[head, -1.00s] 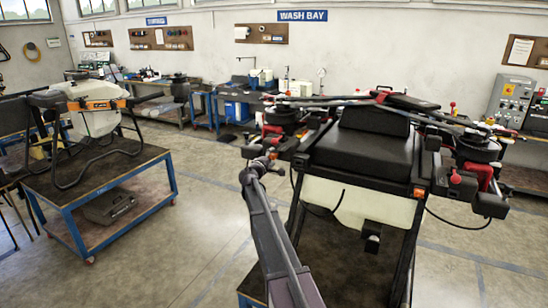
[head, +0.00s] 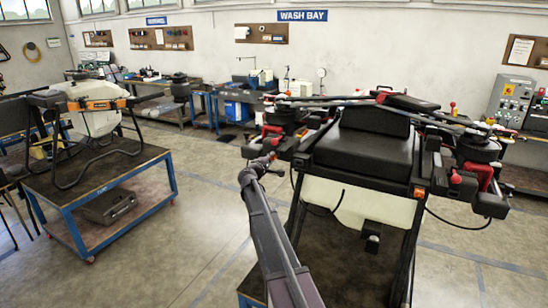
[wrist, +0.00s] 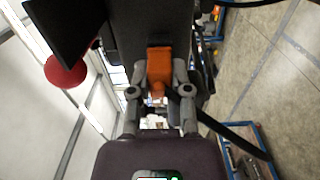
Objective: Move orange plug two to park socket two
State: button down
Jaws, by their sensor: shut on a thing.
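An orange plug (wrist: 158,68) shows in the wrist view, between the two fingers of my gripper (wrist: 160,95). The gripper is shut on it. The plug's far end meets a dark block-like part (wrist: 155,20); I cannot tell whether it is seated in it or only in front of it. In the head view my gripper (head: 268,160) is at the left side of the large black spray drone (head: 365,150), near its left arm. The plug is too small to make out there. I cannot identify park socket two in either view.
A red round part (wrist: 66,72) is close on the left in the wrist view. A dark cable (wrist: 235,133) runs to the right of the fingers. A blue-framed cart (head: 110,185) with a second drone stands at the left. Open floor (head: 215,195) lies between.

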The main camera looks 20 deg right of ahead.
jog(key=shift+s+a, duration=0.25)
jog(key=shift+a, duration=0.1)
jog(key=shift+s, duration=0.1)
jog(key=shift+v, duration=0.9)
jog(key=shift+s+a, duration=0.15)
jog(key=shift+a, duration=0.15)
jog(key=shift+s+a, duration=0.2)
jog(key=shift+a, duration=0.1)
jog(key=shift+s+a, duration=0.4)
jog(key=shift+a, duration=0.1)
jog(key=s+d+f+b, duration=0.1)
jog(key=s+d, duration=0.3)
jog(key=s, duration=0.6)
jog(key=shift+d+f, duration=0.25)
jog(key=shift+d, duration=0.15)
